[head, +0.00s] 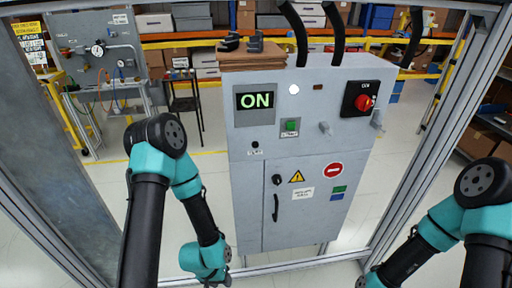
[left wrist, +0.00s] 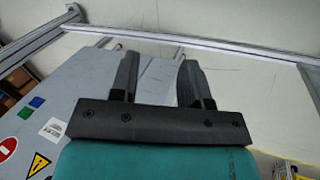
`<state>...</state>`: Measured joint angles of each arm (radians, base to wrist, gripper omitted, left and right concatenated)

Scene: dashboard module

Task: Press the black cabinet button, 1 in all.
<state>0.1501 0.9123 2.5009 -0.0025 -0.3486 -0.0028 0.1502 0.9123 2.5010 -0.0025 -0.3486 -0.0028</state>
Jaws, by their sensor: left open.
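The grey cabinet (head: 300,75) stands upright in the middle of the head view. A small black button (head: 255,144) sits on its front at left, below the ON display and above a small white label. My left gripper (left wrist: 158,80) is open and empty in the left wrist view. In the head view my left wrist is low, in front of the cabinet's lower left, well below the black button. The cabinet front also shows in the left wrist view (left wrist: 65,85), but the button does not. My right arm is at the lower right; its gripper is out of frame.
The cabinet also carries a green button (head: 291,125), a red rotary switch (head: 364,102), a white lamp (head: 294,89) and a door handle (head: 276,207). Metal frame bars (head: 440,130) stand at the sides, with a rail along the bottom. Open space lies before the cabinet.

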